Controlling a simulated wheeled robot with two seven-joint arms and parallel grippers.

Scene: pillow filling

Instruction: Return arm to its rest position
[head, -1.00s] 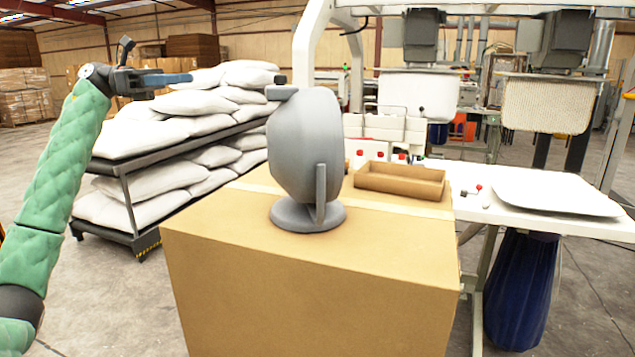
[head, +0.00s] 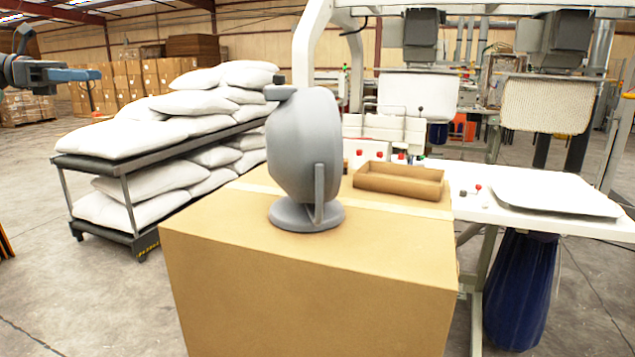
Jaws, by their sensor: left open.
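My left gripper (head: 84,75) is at the upper left edge of the head view, raised in the air. Its blue-grey fingers point right and hold nothing that I can see. Most of the left arm is out of the picture. The gripper is well apart from the cart of pillows and from the cardboard box. My right gripper is not in view.
A large cardboard box (head: 310,290) stands in front, with a grey rounded device (head: 305,145) and an open brown tray (head: 400,191) on it. A cart (head: 130,208) holds stacked white pillows (head: 130,138). A white table (head: 480,208) is at right.

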